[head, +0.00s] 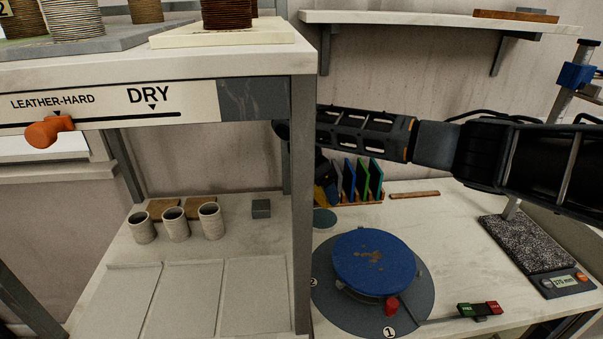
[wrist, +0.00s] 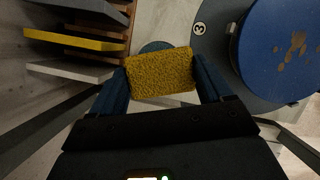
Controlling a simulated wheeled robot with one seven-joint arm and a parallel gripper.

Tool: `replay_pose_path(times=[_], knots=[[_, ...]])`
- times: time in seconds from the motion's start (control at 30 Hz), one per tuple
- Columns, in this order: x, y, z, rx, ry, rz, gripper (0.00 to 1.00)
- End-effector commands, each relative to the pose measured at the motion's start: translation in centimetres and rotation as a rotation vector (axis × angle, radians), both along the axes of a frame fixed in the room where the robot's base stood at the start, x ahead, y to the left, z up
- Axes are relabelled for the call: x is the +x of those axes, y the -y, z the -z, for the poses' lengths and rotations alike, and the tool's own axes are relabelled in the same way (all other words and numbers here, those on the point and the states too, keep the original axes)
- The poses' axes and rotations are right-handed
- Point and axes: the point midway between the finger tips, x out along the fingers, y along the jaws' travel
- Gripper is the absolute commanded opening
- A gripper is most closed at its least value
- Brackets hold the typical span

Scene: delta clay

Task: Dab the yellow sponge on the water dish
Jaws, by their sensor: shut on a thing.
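The yellow sponge (wrist: 160,74) is a rough-textured block held between the two blue fingers of my gripper (wrist: 163,80) in the wrist view. A round teal dish, which looks like the water dish (wrist: 154,47), shows partly just beyond the sponge's far edge; the sponge hides the rest. The gap between sponge and dish cannot be judged. In the head view the dish (head: 324,219) lies on the bench between the shelf post and the blue wheel.
A rack of upright coloured slabs (head: 358,180) stands beside the gripper; its slabs (wrist: 75,40) show left in the wrist view. The blue wheel (head: 371,262) is right of the dish. The grey shelf post (head: 302,200) stands left. Several cups sit on the left bench.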

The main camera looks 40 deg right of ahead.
Motion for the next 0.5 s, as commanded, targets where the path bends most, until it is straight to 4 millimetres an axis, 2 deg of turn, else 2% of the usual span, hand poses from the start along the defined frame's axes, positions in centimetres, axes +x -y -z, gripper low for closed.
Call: replay_pose_path(times=[0.27, 0.5], knots=[[0.0, 0.0, 0.8, -0.001, 0.0, 0.0, 0.5], [0.0, 0.0, 3.0, -0.001, 0.0, 0.0, 0.5]])
